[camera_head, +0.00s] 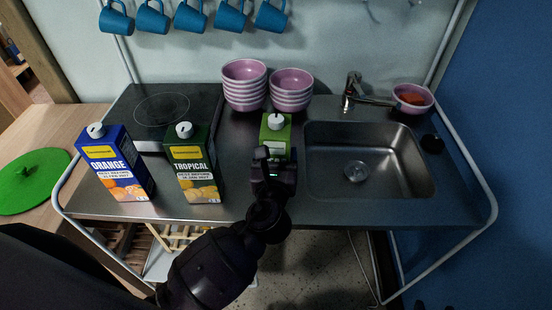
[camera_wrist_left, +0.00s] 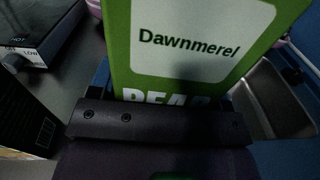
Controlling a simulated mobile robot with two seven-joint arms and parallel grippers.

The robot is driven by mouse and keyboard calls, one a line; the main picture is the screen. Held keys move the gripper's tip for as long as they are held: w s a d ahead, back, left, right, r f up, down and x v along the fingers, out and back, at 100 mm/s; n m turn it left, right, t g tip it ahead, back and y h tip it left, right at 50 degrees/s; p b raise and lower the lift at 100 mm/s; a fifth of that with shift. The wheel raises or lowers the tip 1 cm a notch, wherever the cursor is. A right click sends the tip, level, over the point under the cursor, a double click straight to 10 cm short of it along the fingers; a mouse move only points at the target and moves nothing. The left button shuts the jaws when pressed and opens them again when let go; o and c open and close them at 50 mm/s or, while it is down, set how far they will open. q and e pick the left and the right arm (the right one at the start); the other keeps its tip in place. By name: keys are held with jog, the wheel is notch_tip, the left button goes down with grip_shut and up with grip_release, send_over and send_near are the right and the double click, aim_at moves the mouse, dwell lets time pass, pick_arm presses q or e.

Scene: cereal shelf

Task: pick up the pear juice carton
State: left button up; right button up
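The green pear juice carton (camera_head: 275,140) stands upright on the metal counter, with its white cap and top showing in the head view. Its lower part is hidden behind my left gripper (camera_head: 274,168). In the left wrist view the carton (camera_wrist_left: 190,60) fills the upper middle, close up, with "Dawnmerel" and part of "PEAR" readable. The dark gripper body crosses just below it, and finger parts show at both sides of the carton. I cannot tell whether they press on it. My right gripper is in neither view.
A tropical carton (camera_head: 194,165) and an orange carton (camera_head: 115,165) stand to the left. Striped bowls (camera_head: 244,88) are stacked behind. A sink (camera_head: 368,165) lies to the right, with a tap (camera_head: 352,88). A dark hob (camera_head: 160,108) is at the back left. Blue mugs (camera_head: 190,17) hang above.

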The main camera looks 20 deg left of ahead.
pick_arm(q)
jog(key=c, duration=0.7)
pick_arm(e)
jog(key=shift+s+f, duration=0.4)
pick_arm(q)
jog(key=shift+r, duration=0.1)
